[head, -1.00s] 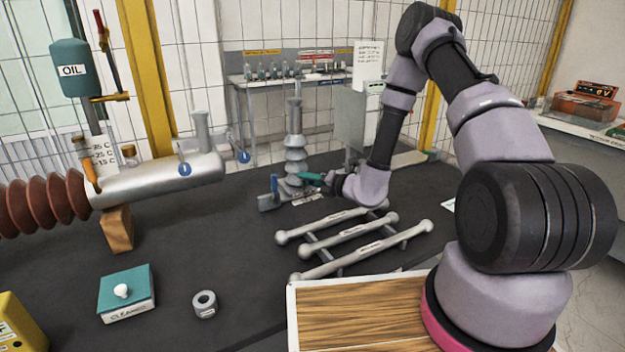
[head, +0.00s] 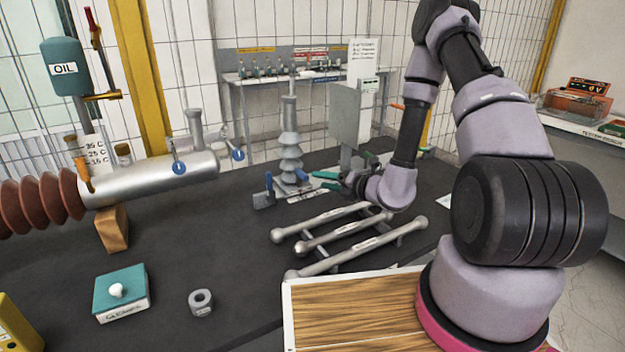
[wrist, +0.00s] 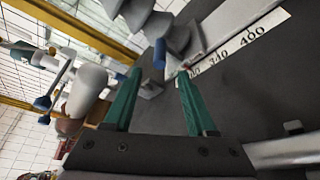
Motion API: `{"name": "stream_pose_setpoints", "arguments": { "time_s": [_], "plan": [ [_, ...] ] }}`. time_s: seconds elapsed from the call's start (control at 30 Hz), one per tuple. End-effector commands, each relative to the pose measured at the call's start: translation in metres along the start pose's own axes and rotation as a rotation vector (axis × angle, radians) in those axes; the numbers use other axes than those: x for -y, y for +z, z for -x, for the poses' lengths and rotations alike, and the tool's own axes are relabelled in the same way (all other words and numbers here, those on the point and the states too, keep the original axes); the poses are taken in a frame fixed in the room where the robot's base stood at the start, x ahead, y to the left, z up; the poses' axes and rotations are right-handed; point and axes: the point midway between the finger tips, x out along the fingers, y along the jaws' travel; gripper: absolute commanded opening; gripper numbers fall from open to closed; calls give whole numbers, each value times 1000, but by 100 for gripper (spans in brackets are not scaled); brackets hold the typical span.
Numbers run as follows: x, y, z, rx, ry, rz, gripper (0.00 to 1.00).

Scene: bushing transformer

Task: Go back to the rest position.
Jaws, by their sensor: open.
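My gripper (head: 328,180) is open and empty, low over the dark mat to the right of the grey ribbed bushing (head: 290,150). In the wrist view its two green fingers (wrist: 156,100) stand apart with nothing between them. The bushing shows only in part at the top of the wrist view (wrist: 150,18). A blue-handled clamp (head: 265,192) sits at the bushing's foot, and a printed scale strip (wrist: 240,45) lies beside it.
Several grey rods (head: 345,232) lie on a rack below my gripper. A teal box (head: 121,290) and a grey ring (head: 201,302) lie in front. A grey panel (head: 345,115) stands behind.

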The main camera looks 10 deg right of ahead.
Motion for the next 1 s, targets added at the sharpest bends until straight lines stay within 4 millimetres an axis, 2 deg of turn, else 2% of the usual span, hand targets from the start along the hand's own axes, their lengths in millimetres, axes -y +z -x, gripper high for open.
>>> {"name": "stream_pose_setpoints", "arguments": {
  "time_s": [0.03,0.2,0.53,0.63,0.77,0.9,1.0],
  "plan": [
    [1,0,8,0,-2,0,57],
    [0,0,20,0,1,0,57],
    [-1,0,21,-1,3,4,57],
    [-12,4,20,-17,29,38,57],
    [-54,13,21,-82,126,173,57],
    [-118,17,33,-195,274,409,57],
    [-157,14,48,-280,368,594,57]
  ]
}}
